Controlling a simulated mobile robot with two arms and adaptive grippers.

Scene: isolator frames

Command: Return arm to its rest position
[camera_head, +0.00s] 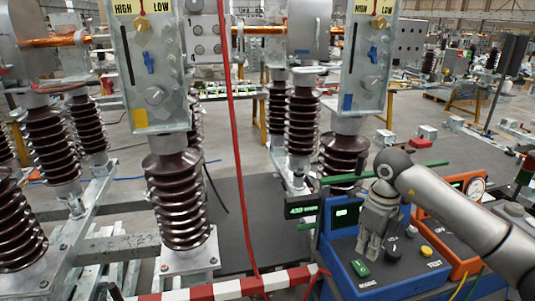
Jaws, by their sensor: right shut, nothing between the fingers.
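My right arm (455,212) comes in from the right edge and reaches over a blue control box (403,283). My right gripper (370,250) points down over the box's top panel, its grey fingers shut and empty. It is close to a green button (360,268) and a black knob (393,252); I cannot tell whether it touches the panel. A yellow button (426,250) is to the right of the gripper. My left arm and gripper are not in view.
An orange box (463,262) with a round gauge (475,187) stands beside the blue box. A red-white barrier (205,293) crosses the front. A red cable (237,150) hangs down mid-view. Brown ribbed insulators (179,200) fill the left. A dark mat (262,215) is bare behind the barrier.

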